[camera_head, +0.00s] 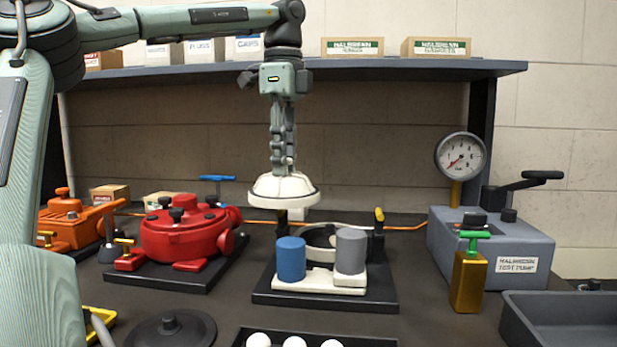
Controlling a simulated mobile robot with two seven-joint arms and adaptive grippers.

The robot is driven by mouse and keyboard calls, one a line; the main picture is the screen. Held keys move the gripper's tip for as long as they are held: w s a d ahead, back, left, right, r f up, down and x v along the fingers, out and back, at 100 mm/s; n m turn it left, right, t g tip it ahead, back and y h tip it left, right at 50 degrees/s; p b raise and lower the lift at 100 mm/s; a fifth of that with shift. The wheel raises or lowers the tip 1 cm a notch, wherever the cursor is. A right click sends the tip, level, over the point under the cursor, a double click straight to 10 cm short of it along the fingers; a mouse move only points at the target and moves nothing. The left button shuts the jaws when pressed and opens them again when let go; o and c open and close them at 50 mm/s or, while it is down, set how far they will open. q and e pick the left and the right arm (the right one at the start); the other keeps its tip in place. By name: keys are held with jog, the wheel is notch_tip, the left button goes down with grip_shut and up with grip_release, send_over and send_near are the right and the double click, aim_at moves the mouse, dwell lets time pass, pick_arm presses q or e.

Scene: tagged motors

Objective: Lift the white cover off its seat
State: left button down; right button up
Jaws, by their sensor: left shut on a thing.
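My left gripper (284,165) points straight down and is shut on the top of the cover. Below it is the white motor unit (318,283) on a dark base plate, with a blue cylinder (291,259) and a grey cylinder (351,251) at its front. A dark ring-shaped opening (320,240), partly hidden behind the cylinders, shows at the back of the unit. The cover is above and a little left of this ring, apart from it. My right gripper is not in view.
A red motor (185,232) and an orange motor (70,217) stand to the left. A grey test pump (490,245) with a gauge (460,156) stands at right, near a brass block (468,281) and a grey tray (560,320). A shelf (400,69) with boxes runs behind.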

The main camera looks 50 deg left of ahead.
aim_at(269, 177)
pick_arm(q)
jog(key=shift+s+a+r, duration=0.2)
jog(key=shift+s+r, duration=0.3)
jog(key=shift+s, duration=0.1)
jog(key=shift+s+a+r, duration=0.2)
jog(key=shift+s+r, duration=0.3)
jog(key=shift+s, duration=0.05)
jog(key=shift+s+r+p, duration=0.1)
jog(key=shift+r+p, duration=0.7)
jog(key=shift+p, duration=0.1)
jog(key=shift+r, duration=0.55)
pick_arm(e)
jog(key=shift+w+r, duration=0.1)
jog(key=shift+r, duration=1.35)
